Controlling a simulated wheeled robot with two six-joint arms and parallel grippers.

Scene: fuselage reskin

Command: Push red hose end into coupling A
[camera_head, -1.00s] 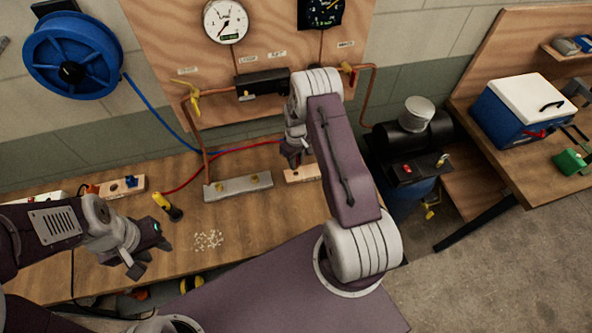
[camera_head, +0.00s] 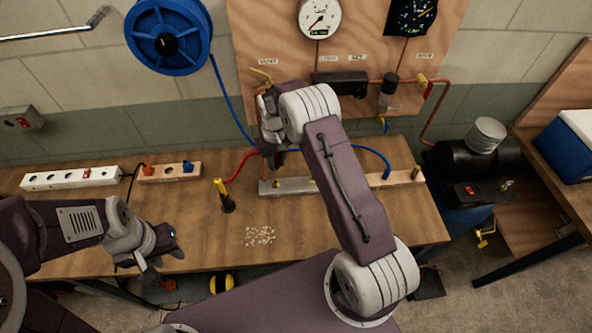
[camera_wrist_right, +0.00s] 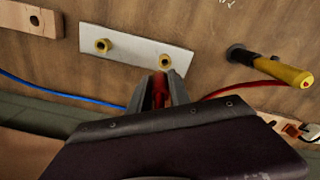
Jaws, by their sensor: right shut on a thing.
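My right gripper (camera_head: 270,158) is shut on the red hose end (camera_wrist_right: 159,90), above the left end of a pale metal plate (camera_head: 290,186). The right wrist view shows the plate (camera_wrist_right: 130,46) with two brass couplings. One coupling (camera_wrist_right: 102,46) stands clear; the other (camera_wrist_right: 165,61) is just beyond the fingertips, apparently in line with the hose end. Whether they touch is unclear. No letter on the couplings is readable. The red hose (camera_head: 238,166) curves away left over the bench. My left gripper (camera_head: 163,253) is open and empty over the bench's front left.
A yellow-handled tool (camera_head: 223,193) stands left of the plate. White bits (camera_head: 260,235) lie in front. A blue hose (camera_head: 375,157) reaches a wooden block (camera_head: 402,178) on the right. A power strip (camera_head: 70,178) lies back left. The bench front is mostly clear.

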